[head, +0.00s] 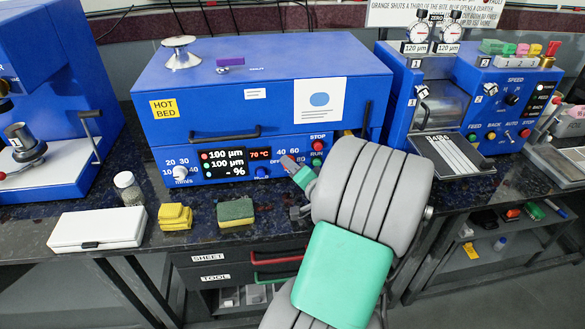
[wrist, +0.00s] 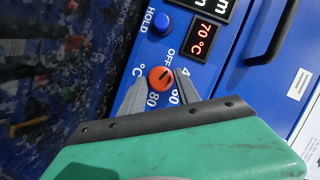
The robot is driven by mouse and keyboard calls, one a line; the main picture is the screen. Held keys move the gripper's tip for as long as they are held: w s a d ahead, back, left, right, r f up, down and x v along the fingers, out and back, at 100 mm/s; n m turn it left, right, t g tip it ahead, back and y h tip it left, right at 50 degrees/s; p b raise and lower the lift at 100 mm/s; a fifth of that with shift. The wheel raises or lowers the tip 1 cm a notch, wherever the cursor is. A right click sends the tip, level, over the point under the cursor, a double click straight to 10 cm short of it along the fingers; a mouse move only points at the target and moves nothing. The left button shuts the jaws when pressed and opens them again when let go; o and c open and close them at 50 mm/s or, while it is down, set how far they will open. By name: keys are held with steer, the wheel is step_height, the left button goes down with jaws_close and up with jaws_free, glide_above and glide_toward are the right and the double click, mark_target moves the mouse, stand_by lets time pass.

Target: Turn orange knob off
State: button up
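The orange knob (wrist: 161,78) is round with a short dark slanted mark. It sits on the blue panel of the hot bed machine (head: 260,85), among a dial scale with OFF, 40, 60 and 80. In the wrist view my gripper (wrist: 161,76) has one grey finger on each side of the knob, with what looks like a small gap to each. It is open and holds nothing; whether a finger touches the knob is unclear. In the head view my gripper (head: 290,165) is at the front panel and covers the knob.
A blue HOLD knob (wrist: 162,22) and a 70 °C display (wrist: 203,38) are close by. A green STOP-side button (head: 317,161) is right of my gripper. A yellow-green sponge (head: 236,212), yellow blocks (head: 175,216) and a white case (head: 97,229) lie on the dark counter.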

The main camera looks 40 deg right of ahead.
jaws_close()
steer(key=shift+w+a+r+n+g+h, duration=0.15)
steer(key=shift+n+g, duration=0.1)
steer(key=shift+n, duration=0.2)
steer(key=shift+s+r+n+g+h, duration=0.15)
steer(key=shift+n+g, duration=0.1)
steer(key=shift+n, duration=0.2)
steer(key=shift+f+n+g+h, duration=0.15)
steer(key=shift+n+g+h, duration=0.25)
steer(key=shift+n, duration=0.5)
steer(key=shift+o, duration=1.6)
jaws_free()
